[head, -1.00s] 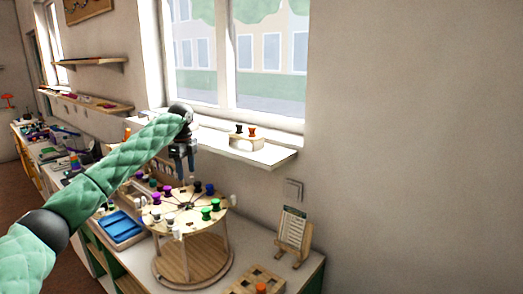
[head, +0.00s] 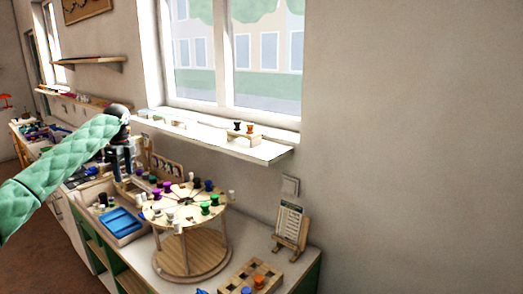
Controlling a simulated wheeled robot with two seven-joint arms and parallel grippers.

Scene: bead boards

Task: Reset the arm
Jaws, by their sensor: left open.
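My left arm, in a green quilted sleeve, comes in from the left in the head view. My left gripper (head: 121,163) points down, open, with nothing seen between its fingers. It is to the left of and above the round wooden stand (head: 188,207), apart from it, and in front of the counter's back part. The stand carries several coloured spools, among them purple, green, black and white ones. My right gripper is not in view.
A blue-lined tray (head: 122,224) lies left of the stand. A wooden block with holes (head: 236,281) is at the front right, a card on an easel (head: 289,225) behind it. The window sill (head: 262,152) juts out above and holds a small spool rack (head: 240,135).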

